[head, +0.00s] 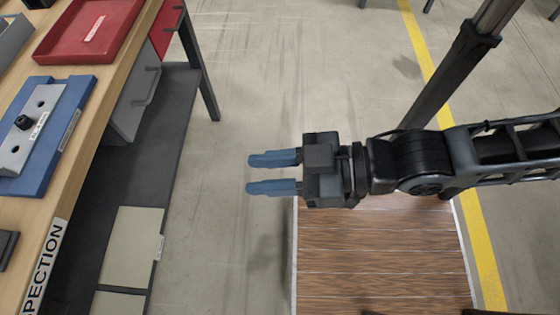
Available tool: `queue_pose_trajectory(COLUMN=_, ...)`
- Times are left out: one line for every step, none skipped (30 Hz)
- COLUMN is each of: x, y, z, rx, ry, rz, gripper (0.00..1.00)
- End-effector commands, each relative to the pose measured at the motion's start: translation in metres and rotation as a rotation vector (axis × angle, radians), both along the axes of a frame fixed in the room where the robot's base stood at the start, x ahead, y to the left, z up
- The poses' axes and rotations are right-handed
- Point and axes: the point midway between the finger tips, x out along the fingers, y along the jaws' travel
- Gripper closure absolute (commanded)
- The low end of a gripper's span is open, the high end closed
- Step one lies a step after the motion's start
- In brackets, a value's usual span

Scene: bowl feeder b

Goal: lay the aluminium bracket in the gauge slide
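My gripper (250,174) hangs over the floor to the right of the wooden bench. Its two blue fingers point left, stand apart and have nothing between them. On the bench at the left lies a blue base (70,118) with a light grey metal plate (18,156) on it. The plate has holes, a black knob and a small label too small to read. I cannot tell whether this is the gauge slide. No piece is clearly recognisable as the aluminium bracket.
A red tray (58,42) lies on the bench (70,190) behind the blue base and looks empty. Below the bench are a grey drawer (130,105) and a dark lower shelf (140,165) with pale boxes (130,245). Open floor (250,80) separates my gripper from the bench.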

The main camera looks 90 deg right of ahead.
Motion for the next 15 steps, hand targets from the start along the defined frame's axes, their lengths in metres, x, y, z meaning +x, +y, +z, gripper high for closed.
queue_pose_trajectory(x=-0.011, y=-0.001, z=0.004, rx=0.003, ry=0.011, rz=-0.002, gripper=0.66)
queue_pose_trajectory(x=-0.015, y=-0.002, z=0.006, rx=0.005, ry=0.015, rz=-0.002, gripper=0.66)
queue_pose_trajectory(x=-0.019, y=-0.002, z=0.009, rx=0.006, ry=0.017, rz=-0.004, gripper=0.66)
queue_pose_trajectory(x=-0.022, y=-0.002, z=0.010, rx=0.007, ry=0.019, rz=-0.004, gripper=0.66)
queue_pose_trajectory(x=-0.024, y=-0.003, z=0.011, rx=0.008, ry=0.020, rz=-0.005, gripper=0.66)
queue_pose_trajectory(x=-0.026, y=-0.003, z=0.012, rx=0.009, ry=0.022, rz=-0.006, gripper=0.66)
queue_pose_trajectory(x=-0.027, y=-0.003, z=0.013, rx=0.009, ry=0.023, rz=-0.006, gripper=0.66)
queue_pose_trajectory(x=-0.027, y=-0.003, z=0.013, rx=0.010, ry=0.023, rz=-0.006, gripper=0.66)
queue_pose_trajectory(x=-0.027, y=-0.003, z=0.013, rx=0.010, ry=0.022, rz=-0.006, gripper=0.66)
queue_pose_trajectory(x=-0.027, y=-0.003, z=0.013, rx=0.010, ry=0.022, rz=-0.006, gripper=0.66)
queue_pose_trajectory(x=-0.027, y=-0.003, z=0.013, rx=0.010, ry=0.022, rz=-0.006, gripper=0.66)
queue_pose_trajectory(x=-0.027, y=-0.003, z=0.013, rx=0.010, ry=0.022, rz=-0.006, gripper=0.66)
queue_pose_trajectory(x=-0.027, y=-0.003, z=0.013, rx=0.010, ry=0.022, rz=-0.006, gripper=0.66)
queue_pose_trajectory(x=-0.027, y=-0.003, z=0.013, rx=0.010, ry=0.022, rz=-0.006, gripper=0.66)
queue_pose_trajectory(x=-0.026, y=-0.003, z=0.013, rx=0.010, ry=0.021, rz=-0.006, gripper=0.66)
